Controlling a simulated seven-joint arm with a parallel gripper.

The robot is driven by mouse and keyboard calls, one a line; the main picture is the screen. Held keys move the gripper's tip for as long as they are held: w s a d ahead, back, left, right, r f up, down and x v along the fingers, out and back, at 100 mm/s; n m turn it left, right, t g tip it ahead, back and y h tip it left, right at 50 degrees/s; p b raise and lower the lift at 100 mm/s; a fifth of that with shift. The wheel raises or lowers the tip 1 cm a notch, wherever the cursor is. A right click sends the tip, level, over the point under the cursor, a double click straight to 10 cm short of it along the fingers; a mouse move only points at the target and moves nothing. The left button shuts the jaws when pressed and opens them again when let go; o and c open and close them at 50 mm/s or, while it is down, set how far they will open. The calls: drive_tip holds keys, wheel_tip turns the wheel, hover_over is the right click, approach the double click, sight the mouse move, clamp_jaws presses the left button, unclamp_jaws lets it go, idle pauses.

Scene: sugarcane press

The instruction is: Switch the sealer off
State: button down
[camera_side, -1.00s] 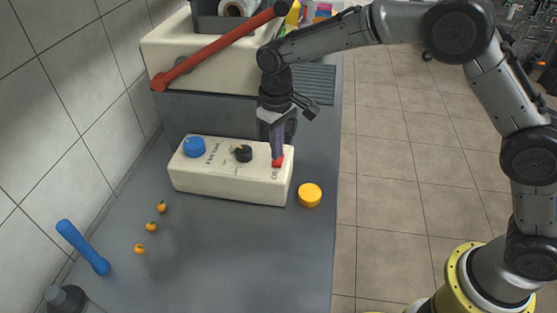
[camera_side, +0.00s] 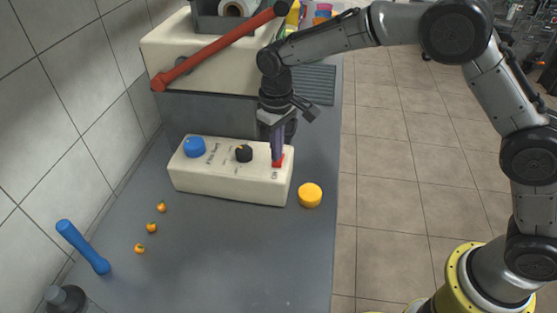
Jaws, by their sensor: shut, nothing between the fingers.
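The control box (camera_side: 229,184) is a cream block on the grey counter, with a blue knob (camera_side: 194,147) at left, a black dial (camera_side: 243,154) in the middle and a red switch (camera_side: 279,161) at right. My gripper (camera_side: 278,157) is shut and points down, its fingertips at the red switch. The fingers hide part of the switch, and whether they touch it or which way it is set is hard to tell.
A cream machine (camera_side: 210,62) with a long red lever (camera_side: 218,50) stands behind the box. A yellow round cap (camera_side: 310,195) lies to its right. Several small orange fruits (camera_side: 152,227) and a blue stick (camera_side: 83,247) lie at front left.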

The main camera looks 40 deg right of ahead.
drive_tip(key=shift+f, duration=0.85)
idle(0.4)
drive_tip(key=shift+r, duration=3.55)
